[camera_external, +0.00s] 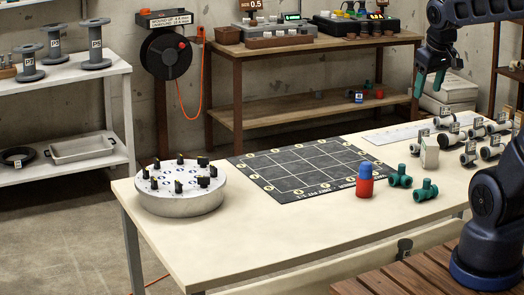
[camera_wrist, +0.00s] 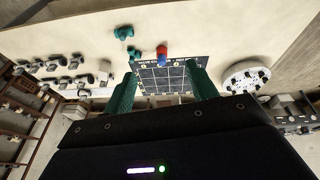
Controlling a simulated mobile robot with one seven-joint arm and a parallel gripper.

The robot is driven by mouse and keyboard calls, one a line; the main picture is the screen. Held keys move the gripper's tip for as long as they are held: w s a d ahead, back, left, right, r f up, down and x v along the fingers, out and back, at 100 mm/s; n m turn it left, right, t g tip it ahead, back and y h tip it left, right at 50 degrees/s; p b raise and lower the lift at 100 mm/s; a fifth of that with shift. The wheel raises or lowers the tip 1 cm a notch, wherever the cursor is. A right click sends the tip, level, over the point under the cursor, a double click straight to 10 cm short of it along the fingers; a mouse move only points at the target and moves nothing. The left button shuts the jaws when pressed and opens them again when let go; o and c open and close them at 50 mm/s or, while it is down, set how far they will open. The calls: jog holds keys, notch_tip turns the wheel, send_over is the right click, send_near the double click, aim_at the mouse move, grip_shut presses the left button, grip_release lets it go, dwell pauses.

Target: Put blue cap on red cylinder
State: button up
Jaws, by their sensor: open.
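The red cylinder (camera_external: 364,187) stands upright on the table near the front right corner of the dark grid mat. The blue cap (camera_external: 365,169) sits on top of it. Both also show in the wrist view, the red cylinder (camera_wrist: 162,54) and the blue cap (camera_wrist: 162,46) close together. My gripper (camera_external: 431,92) is high above the right side of the table, well apart from them. Its green fingers are spread with nothing between them, and they also show in the wrist view (camera_wrist: 161,80).
Green pipe fittings (camera_external: 412,185) lie just right of the cylinder. Several grey fittings (camera_external: 470,150) stand at the table's right. The grid mat (camera_external: 300,168) is empty. A round white turntable (camera_external: 181,190) with black knobs is at the left. The table's front middle is clear.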

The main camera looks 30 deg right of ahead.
jog(key=shift+m+t+y, duration=0.3)
jog(key=shift+m+t, duration=0.2)
jog(key=shift+m, duration=0.2)
jog(key=s, duration=0.6)
jog(key=shift+a+f, duration=0.1)
dwell(0.4)
